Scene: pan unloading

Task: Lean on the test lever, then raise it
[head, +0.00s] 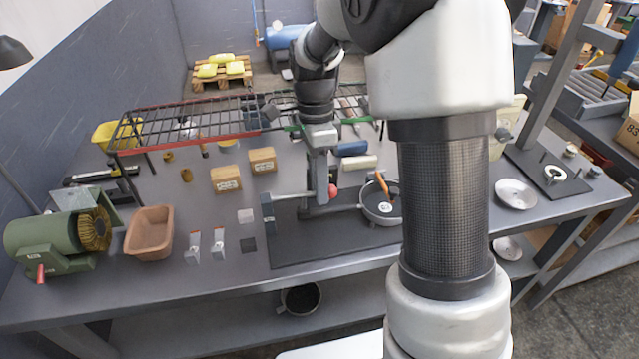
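The test lever (293,197) appears as a thin grey bar running sideways from a small dark upright block (268,215) to a red knob (333,191). It looks roughly level above a dark base plate (300,246). My gripper (322,199) points down at the knob end, its fingers overlapping the bar just left of the knob. I cannot tell whether the fingers touch the lever or whether they are open or shut. My arm hides part of the table to the right.
A grey pan (380,207) with an orange-handled tool stands right of the knob. A wire rack (190,127) spans the back. Wooden blocks (226,179), a terracotta tray (149,232) and a green motor (55,243) stand left.

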